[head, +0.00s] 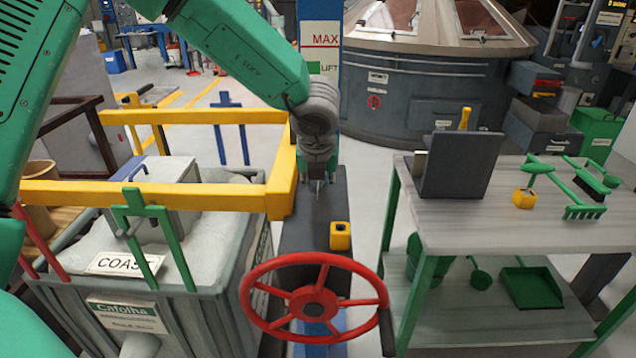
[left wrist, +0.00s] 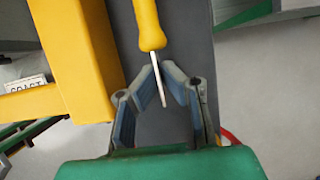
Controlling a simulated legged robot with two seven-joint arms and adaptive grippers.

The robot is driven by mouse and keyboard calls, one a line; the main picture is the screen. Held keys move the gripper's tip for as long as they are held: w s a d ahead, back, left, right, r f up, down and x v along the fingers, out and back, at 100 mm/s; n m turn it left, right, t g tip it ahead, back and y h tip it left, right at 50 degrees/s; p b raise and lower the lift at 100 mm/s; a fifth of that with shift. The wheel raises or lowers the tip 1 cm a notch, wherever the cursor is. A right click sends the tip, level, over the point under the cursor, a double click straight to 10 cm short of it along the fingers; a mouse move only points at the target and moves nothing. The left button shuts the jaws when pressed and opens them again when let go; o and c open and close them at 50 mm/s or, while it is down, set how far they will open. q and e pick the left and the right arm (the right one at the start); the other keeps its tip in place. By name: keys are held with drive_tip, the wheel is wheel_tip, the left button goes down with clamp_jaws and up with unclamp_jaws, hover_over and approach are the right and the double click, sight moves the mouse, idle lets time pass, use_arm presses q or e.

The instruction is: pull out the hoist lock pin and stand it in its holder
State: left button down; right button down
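The lock pin has a yellow handle (left wrist: 148,28) and a thin pale metal shank. It shows in the left wrist view above the dark grey upright. My left gripper (left wrist: 158,68) has its fingertips drawn together around the shank, just below the handle; the shank's end lies between the fingers. In the head view my left gripper (head: 318,182) is over the top of the dark post, beside the yellow frame's corner, and it hides the pin. A small yellow block with a dark hole (head: 340,236), seemingly the holder, sits in front and to the right. My right gripper is out of view.
A red handwheel (head: 314,298) stands in front of the post. The yellow frame (head: 281,188) and grey bin (head: 190,245) are close on the left.

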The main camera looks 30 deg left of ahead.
use_arm(q)
drive_tip(key=shift+s+d+b, duration=0.3)
drive_tip(key=shift+s+d, duration=0.1)
drive_tip(key=shift+s, duration=0.4)
drive_tip(key=shift+s+d+b, duration=0.4)
drive_tip(key=shift+s+d, duration=0.1)
drive_tip(key=shift+s, duration=0.3)
drive_tip(key=shift+s+d+b, duration=0.3)
drive_tip(key=shift+s+d, duration=0.25)
drive_tip(key=shift+s, duration=0.35)
drive_tip(key=shift+w+a+p, duration=0.35)
drive_tip(key=shift+w+a, duration=0.15)
drive_tip(key=shift+w, duration=0.3)
drive_tip(key=shift+w+a+p, duration=0.3)
drive_tip(key=shift+w+a, duration=0.15)
drive_tip(key=shift+w, duration=0.3)
drive_tip(key=shift+w+a+p, duration=0.35)
drive_tip(key=shift+w+a, duration=0.15)
drive_tip(key=shift+w, duration=0.3)
